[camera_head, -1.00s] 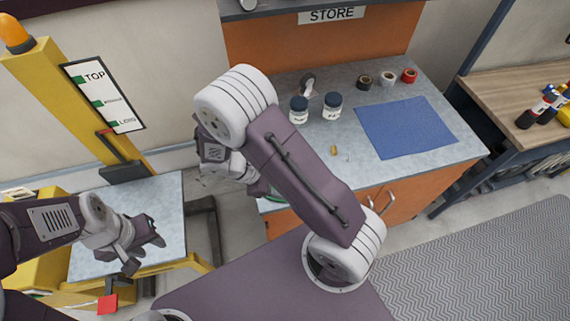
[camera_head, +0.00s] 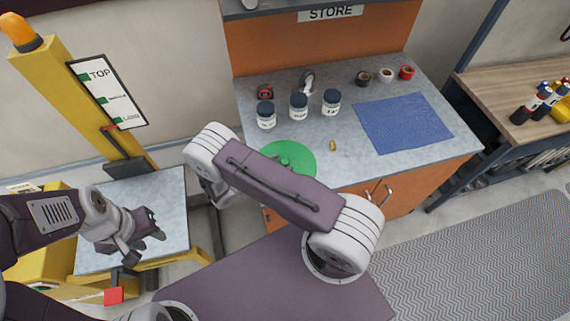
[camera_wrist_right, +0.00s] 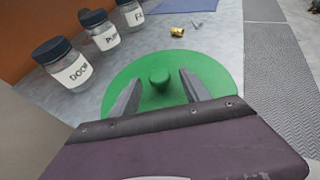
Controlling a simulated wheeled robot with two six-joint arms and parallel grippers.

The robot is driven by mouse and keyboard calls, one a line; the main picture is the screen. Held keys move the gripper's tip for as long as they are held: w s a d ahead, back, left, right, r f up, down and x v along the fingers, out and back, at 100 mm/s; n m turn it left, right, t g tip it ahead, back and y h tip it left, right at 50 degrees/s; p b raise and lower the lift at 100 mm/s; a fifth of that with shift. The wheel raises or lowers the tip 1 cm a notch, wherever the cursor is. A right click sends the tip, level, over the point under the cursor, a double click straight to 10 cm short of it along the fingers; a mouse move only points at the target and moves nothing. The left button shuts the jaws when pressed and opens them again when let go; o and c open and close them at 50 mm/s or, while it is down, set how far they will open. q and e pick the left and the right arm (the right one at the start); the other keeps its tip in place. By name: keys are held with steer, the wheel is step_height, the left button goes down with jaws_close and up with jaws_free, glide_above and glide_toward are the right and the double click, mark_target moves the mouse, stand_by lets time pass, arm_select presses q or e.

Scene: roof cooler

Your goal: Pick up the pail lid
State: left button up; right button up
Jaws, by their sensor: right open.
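The pail lid is a green disc (camera_head: 295,152) lying on the grey counter; the arm hides part of it in the head view. In the right wrist view the green lid (camera_wrist_right: 213,75) has a round knob (camera_wrist_right: 159,79) at its middle. My right gripper (camera_wrist_right: 160,80) is open, its two fingers over the lid, one on each side of the knob. I cannot tell if they touch it.
Three labelled jars (camera_head: 299,106) with dark caps stand behind the lid. A small brass piece (camera_head: 333,146) lies right of it, and a blue mat (camera_head: 404,123) further right. Tape rolls (camera_head: 386,75) stand at the back. The yellow lift post (camera_head: 85,105) is left.

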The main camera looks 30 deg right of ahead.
steer(key=x, duration=0.3)
arm_select(q)
steer(key=shift+r, duration=0.55)
arm_select(e)
jaws_close()
steer(key=shift+r, duration=0.15)
